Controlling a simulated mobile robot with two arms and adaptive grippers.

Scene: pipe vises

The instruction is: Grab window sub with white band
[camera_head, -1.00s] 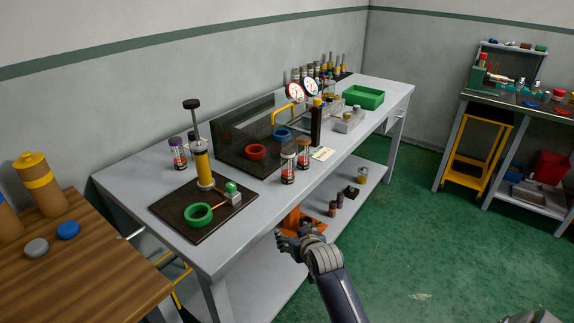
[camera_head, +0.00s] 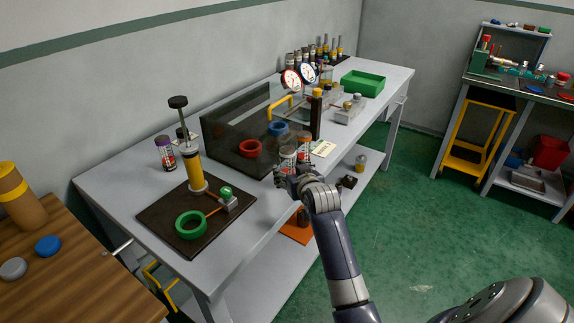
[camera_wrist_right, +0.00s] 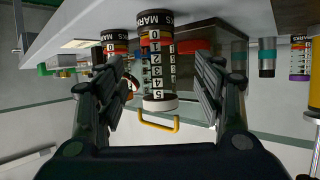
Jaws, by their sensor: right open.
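The window sub with a white band (camera_wrist_right: 159,102) is a clear cylinder with a black MARKS collar, an orange-red stripe and a number scale. In the right wrist view it lies between the spread fingers of my right gripper (camera_wrist_right: 158,95), with gaps visible on both sides. In the head view this sub (camera_head: 288,155) stands at the bench's front edge, its lower part hidden by my right gripper (camera_head: 284,174). A second sub with an orange band (camera_head: 304,143) stands close beside it, and shows left of the fingers in the wrist view (camera_wrist_right: 112,42). My left gripper is not in view.
A dark mat (camera_head: 180,238) on the grey bench (camera_head: 120,185) holds a yellow pump and a green ring (camera_head: 190,224). A dark clear-sided panel (camera_head: 225,140), red ring (camera_head: 250,148) and blue ring (camera_head: 278,129) are behind the subs. A paper tag (camera_head: 323,149) lies right of them.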

